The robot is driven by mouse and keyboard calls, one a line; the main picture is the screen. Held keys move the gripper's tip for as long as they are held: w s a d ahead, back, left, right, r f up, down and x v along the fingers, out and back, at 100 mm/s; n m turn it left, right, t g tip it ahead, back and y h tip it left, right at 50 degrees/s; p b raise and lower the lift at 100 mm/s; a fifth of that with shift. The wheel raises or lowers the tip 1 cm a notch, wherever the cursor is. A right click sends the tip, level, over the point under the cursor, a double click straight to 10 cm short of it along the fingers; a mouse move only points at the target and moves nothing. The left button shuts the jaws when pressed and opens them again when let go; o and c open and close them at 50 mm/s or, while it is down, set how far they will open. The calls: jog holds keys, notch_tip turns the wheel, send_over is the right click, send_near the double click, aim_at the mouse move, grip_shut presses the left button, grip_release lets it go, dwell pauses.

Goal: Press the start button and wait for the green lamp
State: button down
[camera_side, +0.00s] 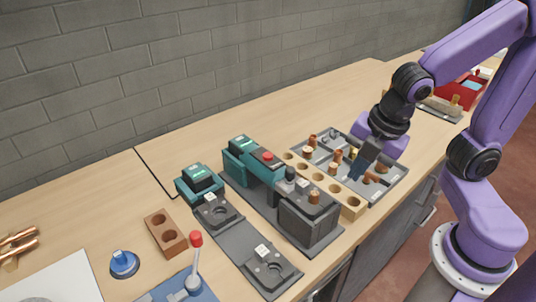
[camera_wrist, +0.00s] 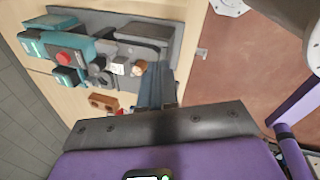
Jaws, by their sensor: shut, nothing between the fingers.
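A teal machine (camera_side: 262,172) with a red round button (camera_side: 267,156) on top stands mid-bench on a dark base. The red button also shows at the upper left of the wrist view (camera_wrist: 64,58). I cannot tell whether this is the start button. Small green displays (camera_side: 240,142) show on the teal housings; I cannot make out a separate green lamp. My gripper (camera_side: 357,177) is shut and empty, pointing down over the grey parts tray (camera_side: 395,186), to the right of the machine and apart from the button. Its fingers also show in the wrist view (camera_wrist: 154,88).
A wooden strip with holes (camera_side: 332,191) lies between machine and tray. Copper fittings stand in the tray. A second dark station (camera_side: 240,238), a brown two-hole block (camera_side: 165,232), a red-knobbed lever (camera_side: 195,250) and a blue knob (camera_side: 122,262) are left. A brick wall bounds the back.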

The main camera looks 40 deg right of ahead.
jog(key=w+a+r+n+t, duration=0.3)
jog(key=w+n, duration=0.8)
jog(key=n, duration=0.1)
notch_tip(320, 180, up, 4)
jog(key=n+t+y, duration=0.1)
jog(key=n+t, duration=0.2)
jog(key=n, duration=1.1)
send_over(271, 156)
jog(key=shift+a+f, duration=0.1)
jog(key=shift+f, duration=0.1)
jog(key=shift+f, duration=4.35)
jog(key=shift+f, duration=0.1)
jog(key=shift+f, duration=0.3)
